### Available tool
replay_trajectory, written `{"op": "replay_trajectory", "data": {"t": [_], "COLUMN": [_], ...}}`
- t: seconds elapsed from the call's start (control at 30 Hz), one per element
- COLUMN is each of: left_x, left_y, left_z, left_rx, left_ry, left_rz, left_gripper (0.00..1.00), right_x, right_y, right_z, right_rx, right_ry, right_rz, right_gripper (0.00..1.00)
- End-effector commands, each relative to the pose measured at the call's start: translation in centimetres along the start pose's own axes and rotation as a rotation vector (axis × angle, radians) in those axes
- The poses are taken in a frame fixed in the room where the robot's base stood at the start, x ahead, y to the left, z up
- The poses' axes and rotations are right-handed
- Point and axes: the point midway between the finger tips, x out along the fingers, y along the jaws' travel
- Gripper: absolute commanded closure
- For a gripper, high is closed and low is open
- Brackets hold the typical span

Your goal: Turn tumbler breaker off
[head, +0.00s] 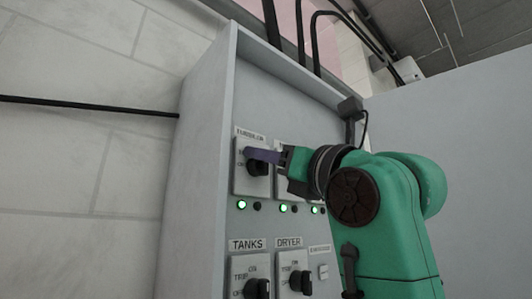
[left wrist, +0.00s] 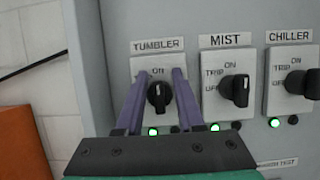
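The tumbler breaker is a black rotary knob (left wrist: 158,97) on a pale plate under a TUMBLER label, with ON marked above it. In the left wrist view its handle stands roughly upright. A green lamp (left wrist: 153,131) below it is lit. My left gripper (left wrist: 164,72) is open, with one purple finger on each side of the knob. Whether the fingers touch it I cannot tell. In the head view the left gripper (head: 262,155) reaches in front of the tumbler knob (head: 257,169) and partly covers its plate. My right gripper is not in view.
The MIST knob (left wrist: 235,89) and CHILLER knob (left wrist: 302,83) sit to the right. The TANKS knob (head: 257,289) and DRYER knob (head: 300,282) are below. The grey cabinet (head: 201,150) has a raised left edge. An orange surface (left wrist: 24,148) shows at lower left.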

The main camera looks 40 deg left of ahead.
Motion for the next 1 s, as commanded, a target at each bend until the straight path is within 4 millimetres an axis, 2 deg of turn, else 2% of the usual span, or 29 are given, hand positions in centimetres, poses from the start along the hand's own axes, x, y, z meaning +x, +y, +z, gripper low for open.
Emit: {"op": "replay_trajectory", "data": {"t": [0.03, 0.07, 0.1, 0.57, 0.77, 1.0], "left_x": [-0.01, -0.01, -0.01, 0.01, 0.01, 0.0], "left_y": [-0.01, -0.01, -0.01, 0.02, 0.13, 0.42], "left_z": [-0.01, -0.01, -0.02, -0.17, -0.25, -0.32], "left_rx": [0.0, 0.0, 0.0, -0.033, -0.121, -0.301], "left_ry": [0.0, 0.0, 0.001, 0.005, 0.007, 0.007], "left_rz": [0.0, 0.0, 0.0, 0.014, 0.052, 0.129], "left_gripper": [0.87, 0.99, 1.0, 1.0, 1.0, 1.0], "right_x": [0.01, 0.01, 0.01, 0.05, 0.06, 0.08], "right_y": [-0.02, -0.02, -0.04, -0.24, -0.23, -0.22], "right_z": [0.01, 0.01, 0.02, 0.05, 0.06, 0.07], "right_rx": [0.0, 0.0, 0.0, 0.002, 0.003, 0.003], "right_ry": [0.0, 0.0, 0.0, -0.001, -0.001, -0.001], "right_rz": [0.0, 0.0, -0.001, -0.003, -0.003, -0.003], "right_gripper": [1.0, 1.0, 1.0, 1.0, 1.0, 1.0]}}
